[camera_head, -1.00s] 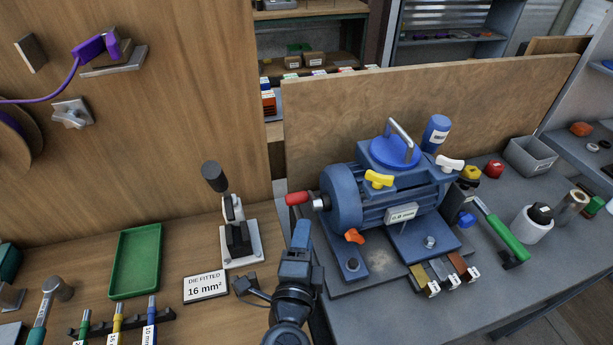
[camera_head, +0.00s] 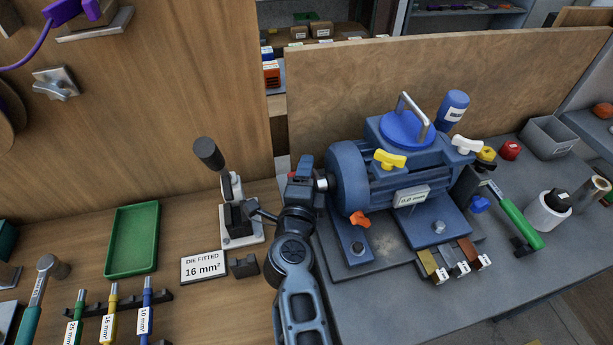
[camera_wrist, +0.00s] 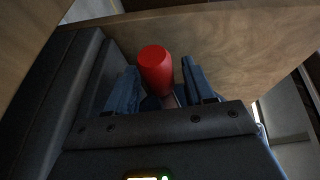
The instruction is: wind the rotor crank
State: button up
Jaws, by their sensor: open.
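The rotor crank's red handle (camera_wrist: 155,70) stands between the two open fingers of my gripper (camera_wrist: 160,88) in the wrist view, with a small gap to the finger on the right. In the head view my gripper (camera_head: 303,175) is at the left end of the blue motor (camera_head: 350,180), and it hides nearly all of the red handle. A short metal shaft (camera_head: 322,184) shows between my gripper and the motor's end face. I cannot tell whether either finger touches the handle.
A crimping press (camera_head: 238,222) with a black lever stands close left of my arm. An orange wing knob (camera_head: 360,219) sticks out low on the motor. A wooden panel (camera_head: 440,75) stands behind the motor. A green tray (camera_head: 132,240) lies further left.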

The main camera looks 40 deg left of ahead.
jog(key=shift+c, duration=0.4)
jog(key=c, duration=0.9)
jog(key=b, duration=0.3)
jog(key=shift+f+t, duration=0.2)
jog(key=shift+t, duration=0.1)
jog(key=b, duration=0.2)
jog(key=m+t+y+b, duration=0.1)
jog(key=b, duration=0.2)
jog(key=shift+w+a+r+b, duration=0.15)
jog(key=shift+r+b, duration=0.15)
jog(key=shift+r, duration=0.1)
jog(key=shift+r+t+b, duration=0.4)
jog(key=shift+r+b, duration=0.05)
jog(key=shift+b, duration=0.15)
jog(key=o, duration=1)
